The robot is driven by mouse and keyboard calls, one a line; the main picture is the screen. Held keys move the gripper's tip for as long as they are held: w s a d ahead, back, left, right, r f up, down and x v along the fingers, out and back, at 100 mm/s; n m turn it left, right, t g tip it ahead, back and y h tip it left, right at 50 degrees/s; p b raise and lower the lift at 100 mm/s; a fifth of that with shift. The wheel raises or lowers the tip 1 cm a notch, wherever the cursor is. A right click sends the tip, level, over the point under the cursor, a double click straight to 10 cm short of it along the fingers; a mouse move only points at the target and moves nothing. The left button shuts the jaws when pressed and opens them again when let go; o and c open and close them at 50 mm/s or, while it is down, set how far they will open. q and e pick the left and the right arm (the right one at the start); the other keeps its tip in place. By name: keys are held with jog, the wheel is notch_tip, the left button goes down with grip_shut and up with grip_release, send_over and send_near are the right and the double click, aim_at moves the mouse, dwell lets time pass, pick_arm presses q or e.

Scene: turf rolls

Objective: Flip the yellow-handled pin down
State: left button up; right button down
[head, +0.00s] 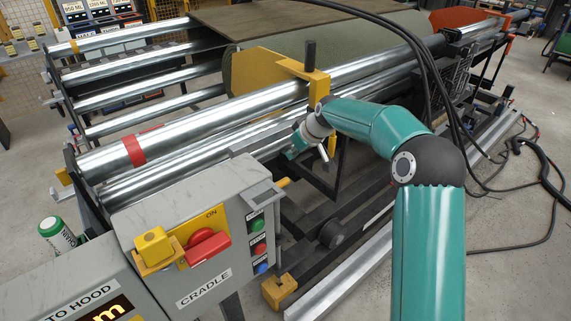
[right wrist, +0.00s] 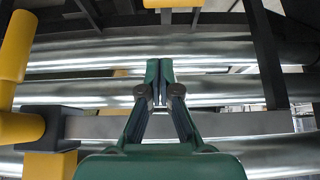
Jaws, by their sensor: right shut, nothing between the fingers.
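A thick yellow handle (right wrist: 14,60) stands at the left edge of the right wrist view. A yellow cross piece (right wrist: 20,128) joins its lower end to a dark block (right wrist: 45,124). I take this to be the yellow-handled pin, with its handle up in that picture. In the head view a short yellow rod (head: 283,183) shows beside the control box; I cannot tell if it is the same part. My right gripper (right wrist: 159,68) is shut and empty, to the right of the handle and apart from it. It also shows in the head view (head: 293,152), close to the rollers. My left gripper is out of view.
Steel rollers (head: 215,113) lie across the machine close to my right gripper. A grey control box (head: 185,210) with a red switch (head: 207,245) stands in front. A yellow bracket (head: 262,70) stands at the turf roll (head: 345,50). Black cables hang behind my right arm.

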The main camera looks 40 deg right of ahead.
jog(key=p, duration=0.2)
send_over(284, 182)
jog(key=f, duration=0.8)
jog(key=shift+w, duration=0.4)
jog(key=shift+s+f, duration=0.15)
jog(key=shift+f, duration=0.4)
jog(key=shift+s+f, duration=0.15)
jog(key=shift+f, duration=0.4)
jog(key=shift+s+f+p, duration=0.15)
jog(key=shift+f+p, duration=0.15)
jog(key=shift+f, duration=0.45)
